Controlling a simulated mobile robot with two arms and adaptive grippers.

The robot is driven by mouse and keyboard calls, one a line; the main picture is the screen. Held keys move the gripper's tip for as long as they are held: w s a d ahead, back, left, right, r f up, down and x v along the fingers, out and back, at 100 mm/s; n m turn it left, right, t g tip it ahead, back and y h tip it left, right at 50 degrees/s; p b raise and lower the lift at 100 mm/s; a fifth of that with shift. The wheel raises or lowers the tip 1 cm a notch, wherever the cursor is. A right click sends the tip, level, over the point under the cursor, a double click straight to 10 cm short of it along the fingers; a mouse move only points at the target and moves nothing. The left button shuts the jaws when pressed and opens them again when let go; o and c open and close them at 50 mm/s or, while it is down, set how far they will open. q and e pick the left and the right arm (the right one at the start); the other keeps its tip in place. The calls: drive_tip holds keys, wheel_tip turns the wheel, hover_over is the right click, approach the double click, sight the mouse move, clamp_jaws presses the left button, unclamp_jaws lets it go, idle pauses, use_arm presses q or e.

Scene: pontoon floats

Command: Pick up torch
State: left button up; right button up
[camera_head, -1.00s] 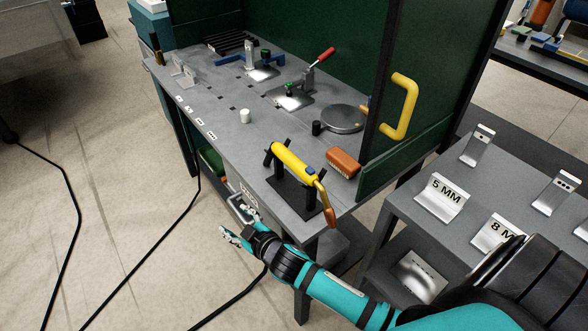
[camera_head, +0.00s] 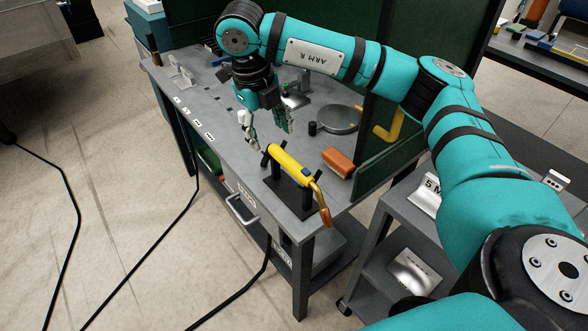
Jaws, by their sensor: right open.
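The torch (camera_head: 289,163) has a yellow body, a blue button and a copper-coloured nozzle bent down toward the front right. It rests on a dark stand with black uprights (camera_head: 307,197) near the front right corner of the workbench. My right gripper (camera_head: 269,135) points down over the bench, just behind and left of the torch's rear end. Its fingers are apart and empty, and I see no contact with the torch. My left gripper is not in view.
The grey workbench (camera_head: 207,112) has green walls behind. An orange brush (camera_head: 338,162), a black cylinder (camera_head: 312,128), a round plate (camera_head: 338,119) and a yellow handle (camera_head: 386,131) lie right of the gripper. A grey cart (camera_head: 385,225) stands at right.

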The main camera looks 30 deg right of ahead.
drive_tip(key=d+r+h, duration=0.1)
drive_tip(key=d, duration=0.1)
approach(293, 164)
drive_tip(key=shift+m, duration=0.3)
drive_tip(key=x, duration=0.6)
drive_tip(key=shift+d+b, duration=0.1)
drive_tip(key=shift+b, duration=0.2)
drive_tip(key=p+x, duration=0.2)
drive_tip(key=x, duration=0.3)
drive_tip(key=shift+s, duration=0.1)
drive_tip(key=shift+f, duration=0.25)
clamp_jaws()
drive_tip(key=shift+r, duration=0.1)
